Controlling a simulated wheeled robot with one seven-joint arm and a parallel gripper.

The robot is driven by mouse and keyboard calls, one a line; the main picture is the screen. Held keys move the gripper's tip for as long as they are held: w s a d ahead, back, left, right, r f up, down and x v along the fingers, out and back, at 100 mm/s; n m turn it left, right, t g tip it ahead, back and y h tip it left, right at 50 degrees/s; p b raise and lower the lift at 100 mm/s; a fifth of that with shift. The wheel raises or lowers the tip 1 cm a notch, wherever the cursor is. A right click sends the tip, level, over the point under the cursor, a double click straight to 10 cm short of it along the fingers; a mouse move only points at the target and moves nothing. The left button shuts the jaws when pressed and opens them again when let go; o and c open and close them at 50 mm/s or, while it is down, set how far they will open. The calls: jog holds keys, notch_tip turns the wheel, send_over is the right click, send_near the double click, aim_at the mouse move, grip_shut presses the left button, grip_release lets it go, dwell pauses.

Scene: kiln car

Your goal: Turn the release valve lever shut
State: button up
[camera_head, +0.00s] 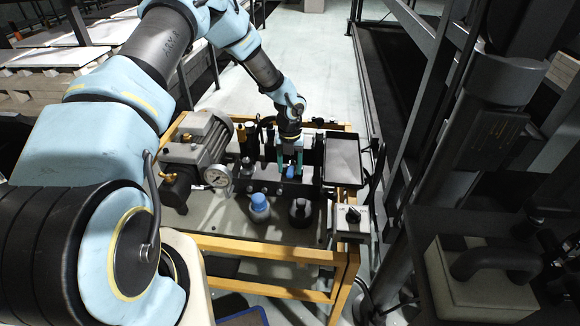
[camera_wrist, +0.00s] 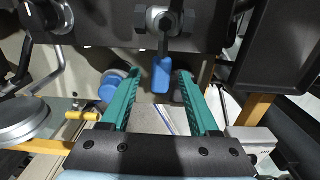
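The release valve lever has a blue handle (camera_wrist: 161,76) that hangs from a metal valve fitting (camera_wrist: 164,20) on a dark panel in the wrist view. My gripper (camera_wrist: 159,76) is open. Its two green fingers stand on either side of the blue handle, with a gap visible on both sides. In the head view my gripper (camera_head: 290,158) points down over the back of the cart, and the blue lever handle (camera_head: 290,172) shows near its fingertips. The valve body is hard to make out there.
A grey motor pump with a gauge (camera_head: 217,176) stands left of my gripper on the yellow-framed cart (camera_head: 270,251). A blue-capped bottle (camera_head: 259,207) and a dark round fitting (camera_head: 300,211) stand in front. A dark tray (camera_head: 343,158) and a knob box (camera_head: 352,221) are right.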

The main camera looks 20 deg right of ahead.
aim_at(289, 170)
notch_tip(289, 170, up, 11)
jog(key=b, duration=0.1)
dwell(0.6)
jog(key=shift+f, duration=0.1)
dwell(0.5)
jog(key=s+a+r+n+p, duration=0.1)
jog(key=a+r+n, duration=0.5)
jog(key=a+n, duration=0.3)
jog(key=s+a+r+n, duration=0.2)
jog(key=a+r+n, duration=0.3)
jog(key=a+n, duration=0.4)
jog(key=s+a+r+n, duration=0.4)
jog(key=a+n, duration=0.3)
jog(key=n, duration=0.4)
jog(key=s+a+r+n+t+p, duration=0.1)
jog(key=s+a+r+n, duration=0.3)
jog(key=a+n, duration=0.3)
jog(key=s+n, duration=0.1)
jog(key=n, duration=0.3)
jog(key=shift+s+a+r+n+t, duration=0.15)
jog(key=shift+s+a+n+t, duration=0.15)
jog(key=shift+s+a+n, duration=0.1)
